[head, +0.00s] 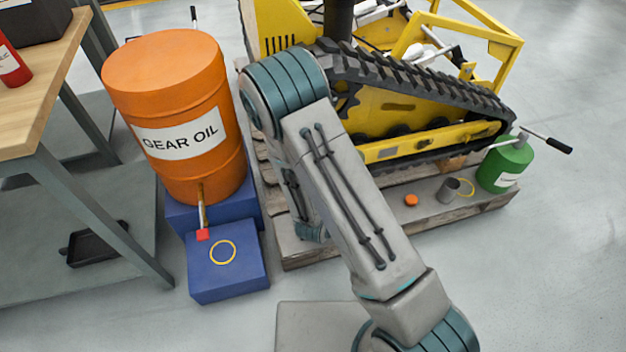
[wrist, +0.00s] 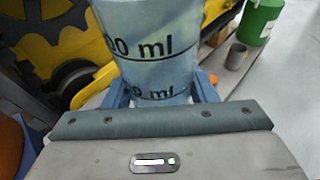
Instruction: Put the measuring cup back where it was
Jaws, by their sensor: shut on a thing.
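The measuring cup (wrist: 155,45) is clear bluish plastic with black "ml" markings. It fills the upper middle of the wrist view, and its top runs out of the picture. My gripper (wrist: 161,90) is shut on the cup, with a blue finger on each side. In the head view my arm hides the gripper and the cup. A yellow ring (head: 222,241) marks the bare top of the blue step (head: 228,284) below the drum's tap.
An orange gear oil drum (head: 175,105) with a red-ended tap (head: 203,235) stands left. A yellow tracked carrier (head: 400,110) is on the pallet. An orange cap (head: 411,200) and green can (head: 505,167) are near the pallet's right end. A workbench (head: 45,80) is far left.

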